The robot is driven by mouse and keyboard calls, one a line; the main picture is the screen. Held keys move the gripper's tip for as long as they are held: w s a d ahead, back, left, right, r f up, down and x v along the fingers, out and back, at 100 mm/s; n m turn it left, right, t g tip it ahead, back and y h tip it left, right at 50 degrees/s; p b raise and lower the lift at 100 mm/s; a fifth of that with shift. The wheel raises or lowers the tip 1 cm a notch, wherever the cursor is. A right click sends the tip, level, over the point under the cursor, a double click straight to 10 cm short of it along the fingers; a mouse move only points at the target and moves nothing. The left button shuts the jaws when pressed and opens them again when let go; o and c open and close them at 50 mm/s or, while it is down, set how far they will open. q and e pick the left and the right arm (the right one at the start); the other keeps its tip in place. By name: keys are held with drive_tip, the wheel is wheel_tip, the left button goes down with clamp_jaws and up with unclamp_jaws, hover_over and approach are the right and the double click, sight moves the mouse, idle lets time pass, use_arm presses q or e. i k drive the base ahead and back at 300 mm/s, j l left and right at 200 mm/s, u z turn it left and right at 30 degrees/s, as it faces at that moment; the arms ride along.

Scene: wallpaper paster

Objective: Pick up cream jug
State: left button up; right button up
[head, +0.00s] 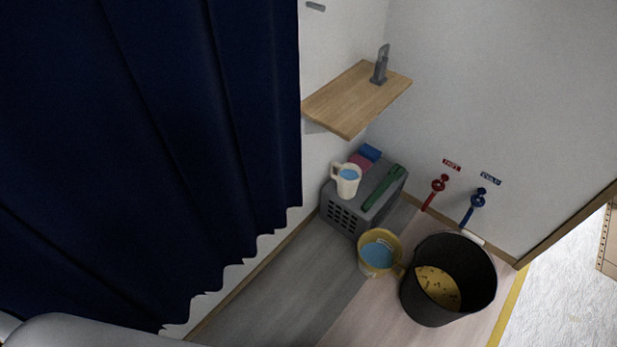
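The cream jug (347,183) stands upright on top of a grey crate (341,214) in the corner. Its handle points to the upper left, and something blue shows inside it. It sits near the crate's left end. Neither gripper shows in the head view. A smooth grey rounded shape at the lower left edge may be part of my own body; I cannot tell.
Also on the crate are a green tool (382,188) and blue and pink items (368,154). A wooden shelf (345,103) juts out above. A yellow bucket (389,239) and black bin (410,298) stand in front. A dark blue curtain (150,130) fills the left.

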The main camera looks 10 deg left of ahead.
sight(349, 176)
drive_tip(key=z, duration=1.15)
drive_tip(key=u, duration=1.15)
drive_tip(key=i+l+u, duration=0.2)
drive_tip(key=u, duration=0.15)
drive_tip(key=i+l+u, duration=0.15)
drive_tip(key=l+u, duration=0.2)
drive_tip(key=i+l+u, duration=0.15)
drive_tip(key=l+u, duration=0.5)
drive_tip(key=l, duration=0.15)
drive_tip(key=i, duration=0.05)
